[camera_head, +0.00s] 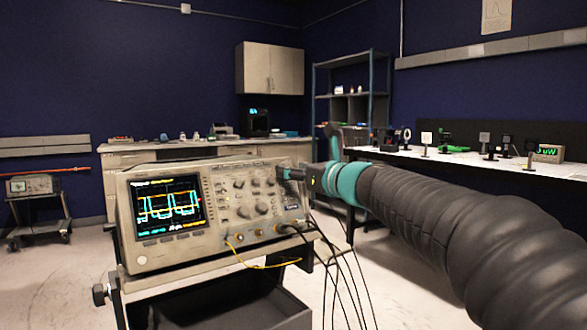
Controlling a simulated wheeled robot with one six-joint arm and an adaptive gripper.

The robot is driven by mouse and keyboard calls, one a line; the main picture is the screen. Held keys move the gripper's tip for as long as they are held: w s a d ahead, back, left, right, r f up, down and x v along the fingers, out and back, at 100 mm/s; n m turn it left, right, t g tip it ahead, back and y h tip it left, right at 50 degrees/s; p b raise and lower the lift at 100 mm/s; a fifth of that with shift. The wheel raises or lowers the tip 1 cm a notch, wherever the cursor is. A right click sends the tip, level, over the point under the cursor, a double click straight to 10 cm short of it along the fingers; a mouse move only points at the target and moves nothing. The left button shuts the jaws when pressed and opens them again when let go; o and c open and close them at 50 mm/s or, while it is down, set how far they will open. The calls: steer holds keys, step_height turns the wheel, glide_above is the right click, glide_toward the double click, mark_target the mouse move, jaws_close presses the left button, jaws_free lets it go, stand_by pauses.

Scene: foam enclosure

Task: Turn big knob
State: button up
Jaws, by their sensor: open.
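The oscilloscope (215,210) stands on a cart, its lit screen on the left and its knobs on the right half of the front panel. The knobs vary little in size at this scale; a larger-looking knob (262,209) is in the lower middle of the panel, with another round knob (243,212) just left of it. I cannot tell for sure which one is the big knob. My gripper (282,174) is open, with its dark fingers at the upper right of the panel. It hides part of the panel there, and whether it touches a knob is not clear.
Black cables and a yellow cable (250,264) hang from the sockets below the knobs. The cart (205,300) carries the oscilloscope. A white bench (480,170) with optics stands at the right, and a counter with cabinets (170,150) stands behind. Open floor lies between them.

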steer(key=shift+w+a, duration=0.35)
steer(key=shift+w, duration=0.1)
jaws_close()
steer(key=shift+n, duration=0.4)
steer(key=n+g+y, duration=0.1)
steer(key=n, duration=0.1)
steer(key=shift+w+d+n+b, duration=0.1)
steer(key=shift+d+n+b, duration=0.05)
steer(key=shift+n+b, duration=0.2)
steer(key=n+g, duration=0.1)
steer(key=n, duration=0.2)
steer(key=n+g+y, duration=0.1)
steer(key=n+g, duration=0.1)
steer(key=n, duration=0.1)
steer(key=shift+w+d+r+p, duration=0.1)
steer(key=shift+r+p, duration=0.05)
steer(key=shift+p, duration=0.2)
steer(key=shift+n, duration=0.25)
